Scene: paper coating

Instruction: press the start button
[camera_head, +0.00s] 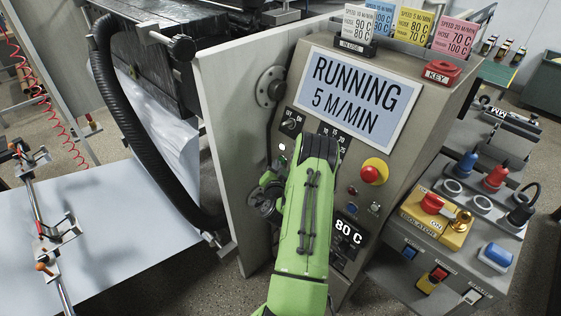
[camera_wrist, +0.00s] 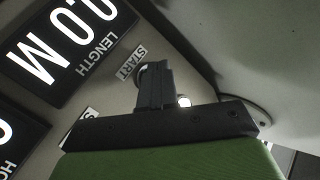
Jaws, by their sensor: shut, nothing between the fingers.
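The START label (camera_wrist: 131,62) shows in the wrist view on the beige machine panel. My gripper (camera_wrist: 153,70) is shut and empty. Its fingertips lie over the round button (camera_wrist: 142,76) beside that label and hide most of it; I cannot tell whether they touch it. A small bright white spot (camera_wrist: 184,101) shows to the right of the fingers. In the head view my green arm reaches across the control panel, and the fingertips cannot be made out. The display (camera_head: 358,98) reads RUNNING 5 M/MIN.
A red and yellow mushroom button (camera_head: 374,171) sits on the panel right of my arm. An 80 C readout (camera_head: 347,233) is lower down. A black hose (camera_head: 140,135) hangs at the left. An isolator box (camera_head: 437,218) is at the right. Colored cards (camera_head: 411,24) stand above the display.

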